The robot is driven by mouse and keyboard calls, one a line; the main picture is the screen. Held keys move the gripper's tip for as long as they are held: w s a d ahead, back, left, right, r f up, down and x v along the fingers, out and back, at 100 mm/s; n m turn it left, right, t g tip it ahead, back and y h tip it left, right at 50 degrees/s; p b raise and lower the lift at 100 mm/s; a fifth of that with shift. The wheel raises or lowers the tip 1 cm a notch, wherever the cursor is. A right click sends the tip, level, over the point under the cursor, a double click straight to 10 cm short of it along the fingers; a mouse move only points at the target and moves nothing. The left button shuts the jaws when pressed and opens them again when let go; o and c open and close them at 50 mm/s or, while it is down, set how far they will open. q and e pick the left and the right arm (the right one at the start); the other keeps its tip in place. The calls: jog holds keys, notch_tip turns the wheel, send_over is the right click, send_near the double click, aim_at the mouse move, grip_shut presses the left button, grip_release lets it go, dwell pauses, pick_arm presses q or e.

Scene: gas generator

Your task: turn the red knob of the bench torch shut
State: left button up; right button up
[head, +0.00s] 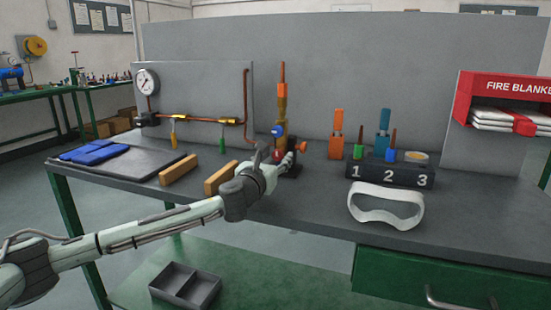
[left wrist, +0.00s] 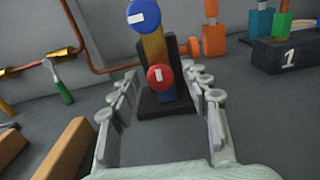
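The bench torch (head: 282,110) stands upright on the bench, with an orange and brass-coloured tube. Its red knob (left wrist: 160,77) is low on the front and bears a white mark. In the head view the red knob (head: 277,155) is partly covered by my gripper. A blue knob (left wrist: 144,16) sits above it and also shows in the head view (head: 278,131). My left gripper (left wrist: 162,96) is open, its fingers on either side of the red knob's line, with a visible gap to each side. Whether the fingertips reach the knob's depth is unclear. My right gripper is in neither view.
Two wooden blocks (head: 179,169) lie left of the torch beside a dark mat (head: 110,165) with blue cloth. A numbered rack (head: 391,172) and white goggles (head: 386,206) are to the right. A copper pipe with a gauge (head: 147,82) runs along the back panel.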

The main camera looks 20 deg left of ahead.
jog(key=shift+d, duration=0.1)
pick_arm(q)
jog(key=s, duration=1.2)
jog(key=shift+a, duration=0.2)
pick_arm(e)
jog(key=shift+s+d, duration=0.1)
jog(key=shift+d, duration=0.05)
